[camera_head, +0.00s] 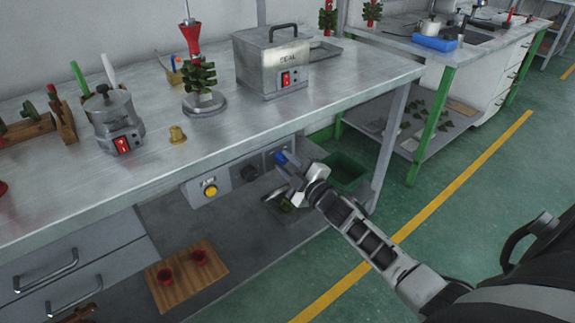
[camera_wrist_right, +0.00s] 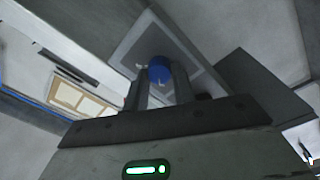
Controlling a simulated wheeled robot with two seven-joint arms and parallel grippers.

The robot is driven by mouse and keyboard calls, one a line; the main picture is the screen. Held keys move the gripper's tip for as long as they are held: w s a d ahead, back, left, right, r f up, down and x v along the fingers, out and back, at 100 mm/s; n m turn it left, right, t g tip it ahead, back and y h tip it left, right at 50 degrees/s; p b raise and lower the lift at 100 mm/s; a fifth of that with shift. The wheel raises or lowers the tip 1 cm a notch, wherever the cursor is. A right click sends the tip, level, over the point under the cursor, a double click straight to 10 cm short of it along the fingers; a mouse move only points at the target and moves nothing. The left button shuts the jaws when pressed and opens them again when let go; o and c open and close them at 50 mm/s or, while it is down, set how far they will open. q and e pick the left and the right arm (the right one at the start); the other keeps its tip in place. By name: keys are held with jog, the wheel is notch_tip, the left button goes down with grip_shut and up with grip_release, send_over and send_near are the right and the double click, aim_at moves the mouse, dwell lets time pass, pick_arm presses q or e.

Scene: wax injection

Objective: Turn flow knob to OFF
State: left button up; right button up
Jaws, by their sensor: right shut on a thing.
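The flow knob is a small blue knob (camera_head: 281,158) on the front of the grey machine under the bench, at its right end. It also shows in the right wrist view as a blue round knob (camera_wrist_right: 159,69) on a pale square plate (camera_wrist_right: 185,48). My right gripper (camera_head: 284,165) is at the knob, and in the right wrist view its fingers (camera_wrist_right: 160,90) stand on both sides of the knob, shut on it. The fingers hide part of the knob. White marks show near the knob, but I cannot read its setting. My left gripper is not in view.
The machine front carries a yellow button (camera_head: 210,190) and a black knob (camera_head: 249,173). The metal bench top (camera_head: 215,135) overhangs the machine. A bench leg (camera_head: 390,145) and a green bin (camera_head: 345,172) stand right of my gripper. A wooden board (camera_head: 163,297) with red cups lies on the lower shelf.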

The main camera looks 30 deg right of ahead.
dwell(0.4)
jog(key=o, duration=1)
jog(key=s+d, duration=0.1)
jog(key=s, duration=1.5)
jog(key=shift+f+p, duration=0.35)
jog(key=shift+f, duration=0.1)
jog(key=shift+d, duration=0.1)
